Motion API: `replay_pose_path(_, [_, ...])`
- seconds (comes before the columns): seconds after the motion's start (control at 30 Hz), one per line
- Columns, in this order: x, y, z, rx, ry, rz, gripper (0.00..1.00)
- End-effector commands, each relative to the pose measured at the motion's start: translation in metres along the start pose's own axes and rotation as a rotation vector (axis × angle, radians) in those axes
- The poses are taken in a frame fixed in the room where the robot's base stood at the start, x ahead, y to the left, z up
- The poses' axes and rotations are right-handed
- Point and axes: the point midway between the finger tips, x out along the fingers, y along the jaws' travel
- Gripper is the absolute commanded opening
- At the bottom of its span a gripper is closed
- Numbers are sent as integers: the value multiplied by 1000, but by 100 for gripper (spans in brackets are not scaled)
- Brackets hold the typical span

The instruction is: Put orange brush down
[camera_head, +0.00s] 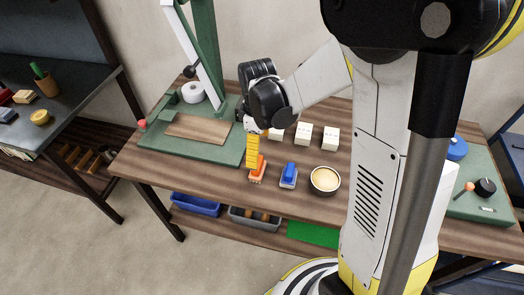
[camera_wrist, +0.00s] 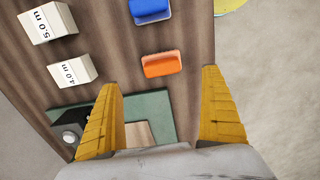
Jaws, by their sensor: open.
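The orange brush (camera_head: 257,172) lies on the wooden table near its front edge, beside a blue brush (camera_head: 289,174). My gripper (camera_head: 252,160) is just behind and above it, with its yellow fingers pointing down. In the wrist view the orange brush (camera_wrist: 161,64) lies flat on the wood, beyond the fingertips. The fingers of my gripper (camera_wrist: 163,92) are spread wide with nothing between them. The blue brush (camera_wrist: 150,10) shows at the top of that view.
White labelled blocks (camera_head: 303,134) stand behind the brushes. A round bowl (camera_head: 325,180) stands right of the blue brush. A green-based stand (camera_head: 165,141) with a wooden board (camera_head: 200,130) is at the left. The table (camera_head: 220,184) has bare wood along its front edge.

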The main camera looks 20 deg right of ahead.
Motion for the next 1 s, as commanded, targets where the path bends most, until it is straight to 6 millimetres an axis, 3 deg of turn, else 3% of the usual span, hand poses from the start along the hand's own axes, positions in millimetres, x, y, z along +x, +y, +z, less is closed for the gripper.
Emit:
replay_pose_path(0.17, [-44,-13,9,134,58,68,94])
replay_pose_path(0.3, [-90,-33,24,326,157,151,94])
replay_pose_path(0.5, [-135,-67,48,599,331,239,94])
replay_pose_path(0.73, [-154,-96,69,827,508,279,94])
replay_pose_path(1.0, [-157,-103,74,900,569,283,94])
